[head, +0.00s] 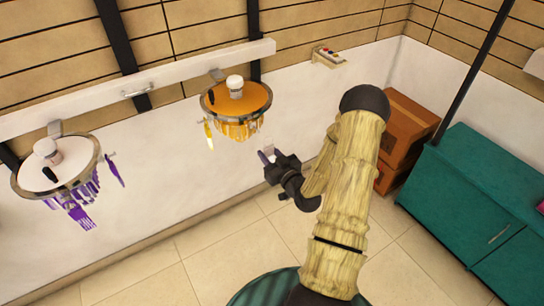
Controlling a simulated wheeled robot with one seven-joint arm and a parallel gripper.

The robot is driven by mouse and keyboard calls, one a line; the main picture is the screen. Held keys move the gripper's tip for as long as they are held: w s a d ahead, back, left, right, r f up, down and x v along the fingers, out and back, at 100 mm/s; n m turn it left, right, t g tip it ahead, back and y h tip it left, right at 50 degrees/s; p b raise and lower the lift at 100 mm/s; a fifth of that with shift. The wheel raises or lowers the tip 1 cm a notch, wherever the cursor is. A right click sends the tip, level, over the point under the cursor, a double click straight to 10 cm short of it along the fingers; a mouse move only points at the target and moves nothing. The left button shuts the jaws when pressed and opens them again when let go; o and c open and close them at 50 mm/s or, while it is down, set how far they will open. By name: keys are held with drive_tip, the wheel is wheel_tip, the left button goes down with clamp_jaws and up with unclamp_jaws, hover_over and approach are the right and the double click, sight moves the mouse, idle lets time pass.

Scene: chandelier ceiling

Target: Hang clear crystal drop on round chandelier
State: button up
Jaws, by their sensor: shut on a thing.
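My gripper (268,158) is out at the end of my arm, right of and below the orange round chandelier (257,95), apart from it. It is shut on a small pale, see-through thing, most likely the clear crystal drop; it is tiny and its shape is hard to make out. The orange chandelier has a metal rim, amber drops below and one yellow drop apart at its left. A second round chandelier (27,183), with a white top and purple drops, hangs at the left. I cannot tell which one the task means.
A white rail (180,77) on the wall carries both chandeliers. Brown boxes (408,115) and a teal cabinet (465,185) stand at the right. A small panel with buttons (328,56) is on the back wall. The tiled floor (150,270) at lower left is clear.

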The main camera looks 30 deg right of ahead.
drive_tip(key=shift+w+a, duration=0.15)
drive_tip(key=shift+w, duration=1.5)
drive_tip(key=shift+w, duration=0.45)
drive_tip(key=shift+w+a+b, duration=0.1)
drive_tip(key=shift+w+b, duration=0.35)
drive_tip(key=shift+w, duration=0.7)
